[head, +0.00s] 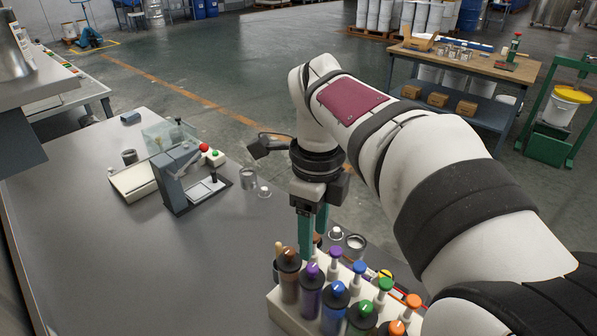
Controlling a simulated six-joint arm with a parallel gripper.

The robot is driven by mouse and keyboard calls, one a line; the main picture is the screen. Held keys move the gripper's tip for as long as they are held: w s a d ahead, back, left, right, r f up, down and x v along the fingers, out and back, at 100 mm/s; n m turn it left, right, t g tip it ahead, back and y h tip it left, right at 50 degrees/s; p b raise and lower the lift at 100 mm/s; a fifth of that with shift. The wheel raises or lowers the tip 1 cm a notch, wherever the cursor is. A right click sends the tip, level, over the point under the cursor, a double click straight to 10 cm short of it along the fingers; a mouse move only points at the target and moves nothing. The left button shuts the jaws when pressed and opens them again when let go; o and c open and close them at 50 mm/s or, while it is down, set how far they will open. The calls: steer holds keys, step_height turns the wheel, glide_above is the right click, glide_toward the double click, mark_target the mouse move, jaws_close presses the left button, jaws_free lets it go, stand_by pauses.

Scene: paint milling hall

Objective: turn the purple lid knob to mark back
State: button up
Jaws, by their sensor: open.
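A pale rack (288,312) at the bottom middle holds dark bottles in a front row and white-stemmed knobs behind. A purple lid knob (312,271) tops a dark purple bottle in the front row, between a brown one (288,256) and a blue one (338,288). A light mark shows on its top; its exact direction is too small to tell. A second, smaller purple knob (335,253) stands behind it. My gripper (313,245) points down with green fingers apart, empty, just behind the brown and purple lids. Its fingertips are partly hidden.
Green (363,310) and orange (397,328) lids stand to the right in the rack. Open tins (355,242) sit behind it. A bench device with red and green buttons (185,180) stands further left. The grey table (120,270) is clear at front left.

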mark_target(312, 267)
step_height(312, 267, down, 8)
steer(key=shift+r, duration=0.1)
jaws_close()
stand_by(0.4)
